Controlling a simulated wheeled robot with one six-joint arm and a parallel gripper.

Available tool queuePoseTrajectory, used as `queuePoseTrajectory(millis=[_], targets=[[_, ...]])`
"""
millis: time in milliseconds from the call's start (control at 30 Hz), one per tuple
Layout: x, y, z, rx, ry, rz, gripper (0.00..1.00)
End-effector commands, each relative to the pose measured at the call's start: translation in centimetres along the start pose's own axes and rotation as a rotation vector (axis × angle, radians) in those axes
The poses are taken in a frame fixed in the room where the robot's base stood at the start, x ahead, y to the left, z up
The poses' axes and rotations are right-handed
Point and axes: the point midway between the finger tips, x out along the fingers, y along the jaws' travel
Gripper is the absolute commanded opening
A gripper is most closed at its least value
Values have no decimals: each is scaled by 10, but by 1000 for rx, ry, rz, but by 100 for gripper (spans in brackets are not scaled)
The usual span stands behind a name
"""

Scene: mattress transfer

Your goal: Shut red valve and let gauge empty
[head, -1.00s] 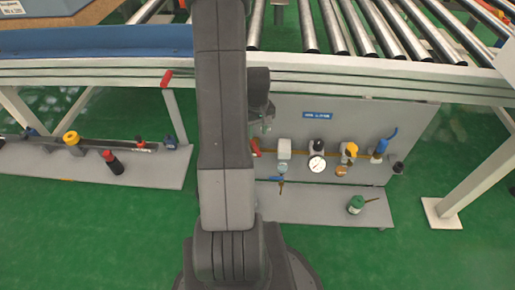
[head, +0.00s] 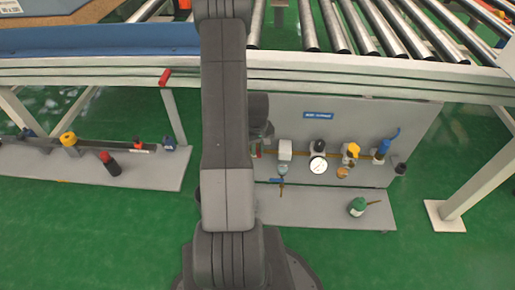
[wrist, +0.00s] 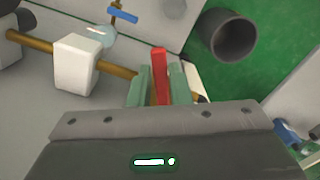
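The red valve handle (wrist: 160,76) stands between the two pale green fingers of my gripper (wrist: 159,88) in the wrist view. Both fingers look to touch its sides, so my gripper appears shut on it. In the head view a small part of the red handle (head: 258,150) shows below my gripper (head: 262,138), at the left end of the brass pipe. The valve body is mostly hidden. The gauge (head: 318,166) has a round white dial on the panel to the right; its needle is too small to read.
A white box (head: 285,149) sits on the pipe just right of my gripper, with a blue-handled tap (head: 277,179) below. A yellow knob (head: 352,150) and a blue valve (head: 382,148) are farther right. The conveyor frame (head: 350,75) runs above the panel.

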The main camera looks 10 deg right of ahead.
Motion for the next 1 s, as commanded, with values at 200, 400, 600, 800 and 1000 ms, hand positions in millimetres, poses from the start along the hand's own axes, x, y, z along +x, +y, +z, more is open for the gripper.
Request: queuePoseTrajectory(millis=[200, 400, 600, 800, 1000], targets=[[0, 0, 0, 0, 0, 0, 0], [0, -2, 0, 39, 0, 0, 0], [0, -12, -2, 200, 0, 0, 0], [0, -20, -4, 371, 1, 0, 0], [0, -25, -7, 472, 1, 0, 0]])
